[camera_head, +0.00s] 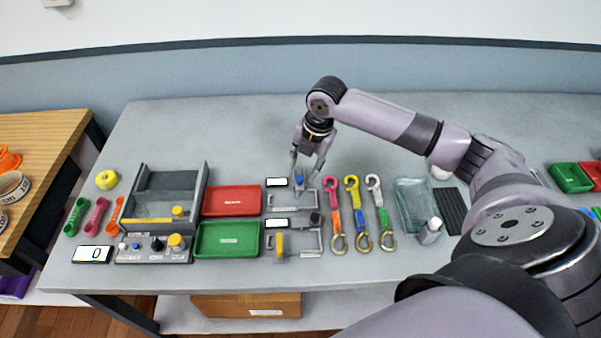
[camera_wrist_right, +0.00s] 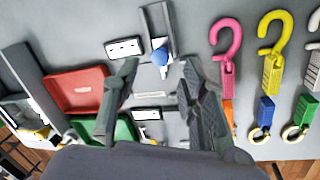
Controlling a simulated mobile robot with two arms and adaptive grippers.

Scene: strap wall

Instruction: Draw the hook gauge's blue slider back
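The hook gauge (camera_head: 284,199) is a grey fixture in the middle of the table with a small display (camera_head: 277,183) at its left. In the right wrist view the blue slider (camera_wrist_right: 159,57) sits between the fingertips as seen from above. My right gripper (camera_head: 305,170) is open above the gauge, one finger on each side of the slider. I cannot tell whether a finger touches it. My left gripper is not in view.
A second gauge (camera_head: 305,241) with a yellow slider (camera_head: 279,243) lies nearer the front. Red (camera_head: 231,200) and green (camera_head: 227,240) trays are to the left. Several coloured hook straps (camera_head: 352,205) lie close on the right. The table behind is clear.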

